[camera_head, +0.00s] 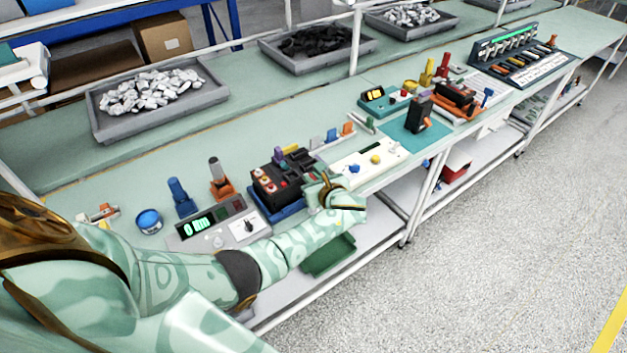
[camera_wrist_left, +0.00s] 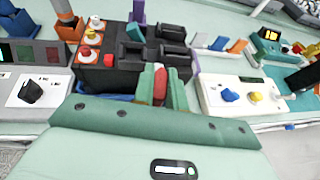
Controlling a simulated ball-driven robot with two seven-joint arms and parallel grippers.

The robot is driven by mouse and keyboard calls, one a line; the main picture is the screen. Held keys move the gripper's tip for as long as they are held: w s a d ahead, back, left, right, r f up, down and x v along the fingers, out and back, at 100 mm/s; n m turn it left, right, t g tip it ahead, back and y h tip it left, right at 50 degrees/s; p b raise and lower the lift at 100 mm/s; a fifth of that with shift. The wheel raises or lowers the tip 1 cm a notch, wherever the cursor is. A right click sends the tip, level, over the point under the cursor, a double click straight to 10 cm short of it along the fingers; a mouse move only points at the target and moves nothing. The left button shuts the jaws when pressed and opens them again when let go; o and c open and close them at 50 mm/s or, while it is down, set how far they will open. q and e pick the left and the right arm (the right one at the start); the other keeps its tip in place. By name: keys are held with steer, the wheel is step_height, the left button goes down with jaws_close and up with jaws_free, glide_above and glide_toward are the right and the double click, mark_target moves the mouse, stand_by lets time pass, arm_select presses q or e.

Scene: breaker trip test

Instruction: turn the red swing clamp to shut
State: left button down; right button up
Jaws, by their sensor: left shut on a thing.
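A black breaker block (camera_head: 266,181) sits in a blue fixture (camera_head: 262,206) on the bench. It also shows in the left wrist view (camera_wrist_left: 98,75), with yellow, white and red buttons on its left part. My left gripper (camera_head: 322,188) is at the block's near right side. In the left wrist view its green fingers (camera_wrist_left: 160,88) are shut on a red upright piece, which looks like the red swing clamp (camera_wrist_left: 159,84). The clamp's lower part is hidden by the gripper, so its angle to the block cannot be told. My right gripper is in neither view.
Left of the block stands a grey meter unit (camera_head: 215,227) with a green display and black knob. Right is a white panel (camera_head: 352,168) with blue and yellow knobs. Purple parts (camera_wrist_left: 138,10) rise behind the block. Grey trays (camera_head: 158,98) stand at the back.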

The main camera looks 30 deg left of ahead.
arm_select(q)
steer(key=shift+n+g+y+b, duration=0.6)
steer(key=shift+n+g, duration=0.3)
steer(key=shift+n, duration=0.1)
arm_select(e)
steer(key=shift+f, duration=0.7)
arm_select(q)
steer(key=shift+w+r, duration=0.1)
steer(key=c, duration=1.4)
jaws_free()
steer(key=shift+c, duration=0.2)
